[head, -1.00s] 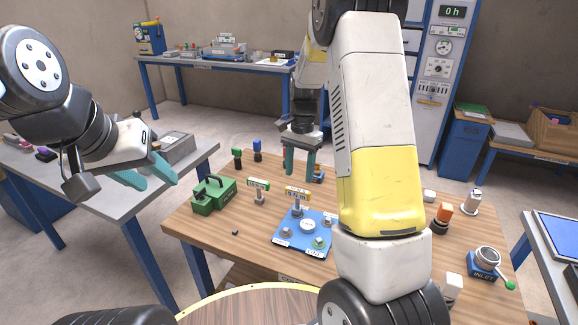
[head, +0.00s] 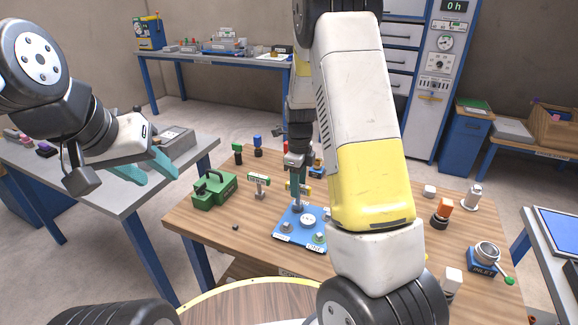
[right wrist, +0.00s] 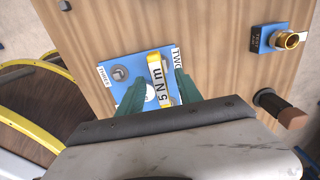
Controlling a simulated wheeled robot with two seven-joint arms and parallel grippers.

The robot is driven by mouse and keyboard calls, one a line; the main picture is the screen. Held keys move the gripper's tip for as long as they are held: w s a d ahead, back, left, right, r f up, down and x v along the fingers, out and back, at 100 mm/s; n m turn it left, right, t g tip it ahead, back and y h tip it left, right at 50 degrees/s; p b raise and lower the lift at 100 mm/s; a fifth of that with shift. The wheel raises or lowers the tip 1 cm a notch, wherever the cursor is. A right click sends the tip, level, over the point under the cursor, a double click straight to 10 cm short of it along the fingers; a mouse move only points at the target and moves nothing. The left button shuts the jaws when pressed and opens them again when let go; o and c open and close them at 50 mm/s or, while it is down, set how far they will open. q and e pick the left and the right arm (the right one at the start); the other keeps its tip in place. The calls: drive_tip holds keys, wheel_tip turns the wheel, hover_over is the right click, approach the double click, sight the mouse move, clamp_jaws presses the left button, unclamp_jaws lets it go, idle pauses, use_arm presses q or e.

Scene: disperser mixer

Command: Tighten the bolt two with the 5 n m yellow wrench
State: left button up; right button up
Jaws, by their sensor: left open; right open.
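The yellow 5 N m wrench (head: 306,189) stands above the back of the blue plate (head: 279,231); its labelled head also shows in the right wrist view (right wrist: 157,76). My right gripper (head: 298,203) is open and pointing down, its teal fingers (right wrist: 157,92) on either side of the wrench head. I cannot tell whether they touch it. The TWO label (right wrist: 177,57) is partly covered by a finger, and bolt two is hidden beneath the wrench and gripper. Another bolt (right wrist: 120,73) sits by the THREE label. My left gripper (head: 152,168) is open and empty, off to the left.
A small dark piece (head: 235,227) lies on the wooden table (head: 250,255). An inlet valve (head: 486,255) and orange-topped part (head: 441,210) stand on the right.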

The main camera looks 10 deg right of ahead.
drive_tip(key=shift+f, duration=2)
clamp_jaws()
drive_tip(key=c, duration=0.8)
unclamp_jaws()
drive_tip(key=shift+c, duration=0.2)
clamp_jaws()
